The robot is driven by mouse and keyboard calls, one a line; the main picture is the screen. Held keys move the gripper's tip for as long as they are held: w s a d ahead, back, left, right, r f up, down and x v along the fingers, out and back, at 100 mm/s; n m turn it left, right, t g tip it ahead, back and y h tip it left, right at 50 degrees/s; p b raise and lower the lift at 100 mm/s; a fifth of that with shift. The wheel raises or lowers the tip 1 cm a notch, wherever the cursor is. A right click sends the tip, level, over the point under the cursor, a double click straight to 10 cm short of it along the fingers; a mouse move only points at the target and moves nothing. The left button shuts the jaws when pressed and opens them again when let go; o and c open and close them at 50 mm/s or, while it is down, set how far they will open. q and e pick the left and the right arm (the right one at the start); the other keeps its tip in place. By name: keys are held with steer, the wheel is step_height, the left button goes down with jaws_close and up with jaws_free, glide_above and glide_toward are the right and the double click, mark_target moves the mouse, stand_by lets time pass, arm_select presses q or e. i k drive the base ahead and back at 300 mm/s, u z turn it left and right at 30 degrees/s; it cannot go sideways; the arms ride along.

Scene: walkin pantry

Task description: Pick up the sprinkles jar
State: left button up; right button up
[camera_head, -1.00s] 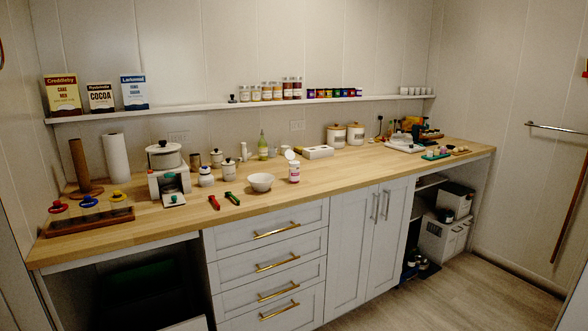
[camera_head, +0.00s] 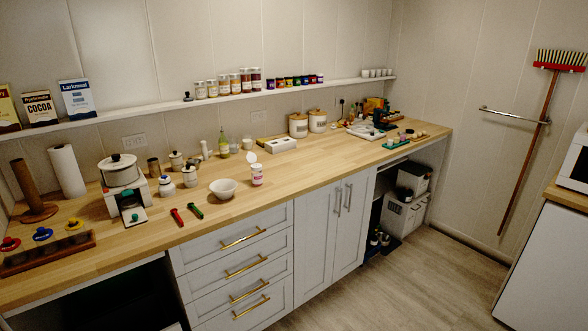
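A small white jar with a pink-red label (camera_head: 257,175) stands upright on the wooden counter near its front edge. It looks like the sprinkles jar, but its label is too small to read. A pale round piece (camera_head: 251,157) shows just above and behind it; I cannot tell whether it is the jar's lid. A white bowl (camera_head: 223,188) stands to the jar's left. Neither of my grippers is in view.
Red and green handled tools (camera_head: 186,213) lie left of the bowl. A white box (camera_head: 276,145) and lidded canisters (camera_head: 298,125) stand behind the jar. The wooden counter (camera_head: 320,157) right of the jar is clear. A shelf (camera_head: 170,110) runs above. Floor (camera_head: 410,270) in front is free.

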mark_target(256, 175)
steer(key=z, duration=0.7)
steer(key=i, duration=1.6)
steer(key=u, duration=0.7)
steer(key=i, duration=0.95)
steer(key=u, duration=1.05)
